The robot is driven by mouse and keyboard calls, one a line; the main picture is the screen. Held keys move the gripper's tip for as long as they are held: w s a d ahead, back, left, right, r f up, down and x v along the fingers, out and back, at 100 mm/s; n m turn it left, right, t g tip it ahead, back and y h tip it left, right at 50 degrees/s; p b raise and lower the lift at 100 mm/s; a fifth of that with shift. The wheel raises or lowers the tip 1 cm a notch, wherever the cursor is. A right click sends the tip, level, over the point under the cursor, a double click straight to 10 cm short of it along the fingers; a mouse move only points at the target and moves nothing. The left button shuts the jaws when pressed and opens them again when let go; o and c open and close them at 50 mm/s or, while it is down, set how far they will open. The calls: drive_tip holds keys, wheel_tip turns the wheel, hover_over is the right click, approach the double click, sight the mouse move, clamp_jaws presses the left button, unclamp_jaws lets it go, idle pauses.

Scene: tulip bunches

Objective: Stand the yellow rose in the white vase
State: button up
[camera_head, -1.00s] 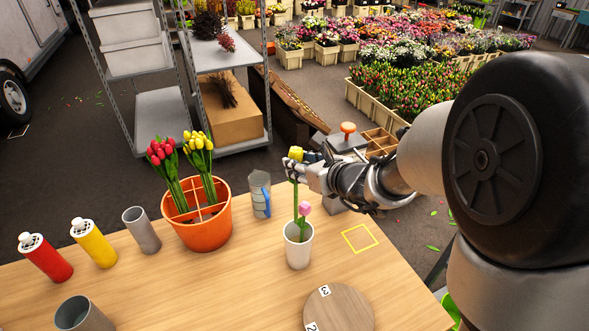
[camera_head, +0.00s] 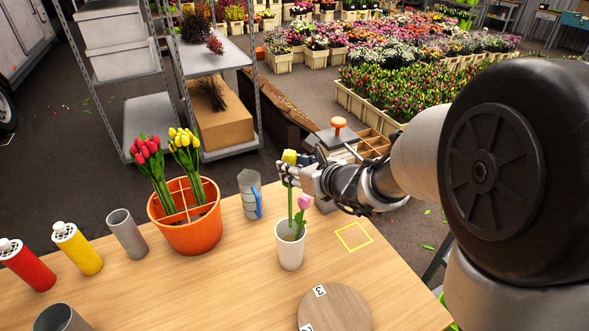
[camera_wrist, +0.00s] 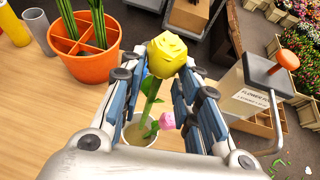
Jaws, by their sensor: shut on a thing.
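The yellow rose (camera_head: 289,156) is upright in my gripper (camera_head: 295,171), which is shut on its stem just below the bloom. In the wrist view the yellow bloom (camera_wrist: 167,54) shows between the fingers, with the green stem running down toward the vase. The white vase (camera_head: 290,250) stands upright on the table below my gripper. The lower stem reaches down into the vase mouth; its end is hidden inside. A pink flower (camera_head: 304,202) also stands in the vase and leans right. It shows in the wrist view (camera_wrist: 166,121) too.
An orange divided bucket (camera_head: 190,230) with red and yellow tulips stands to the left. A measuring jug (camera_head: 249,196) with a blue handle is behind the vase. A yellow square outline (camera_head: 354,237) and a round wooden board (camera_head: 335,308) lie to the right and in front.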

drive_tip(key=b, duration=1.2)
hover_over(291, 215)
drive_tip(key=s, duration=0.1)
drive_tip(key=f, duration=0.7)
drive_tip(key=d+f, duration=0.1)
drive_tip(key=f, duration=0.3)
drive_tip(key=shift+s+f, duration=0.1)
drive_tip(key=shift+f, duration=2.7)
drive_tip(key=shift+f, duration=0.4)
drive_tip(key=o, duration=1.1)
drive_tip(key=shift+c, duration=0.2)
drive_tip(key=shift+o, duration=0.2)
drive_tip(key=o, duration=0.6)
drive_tip(key=shift+r, duration=0.15)
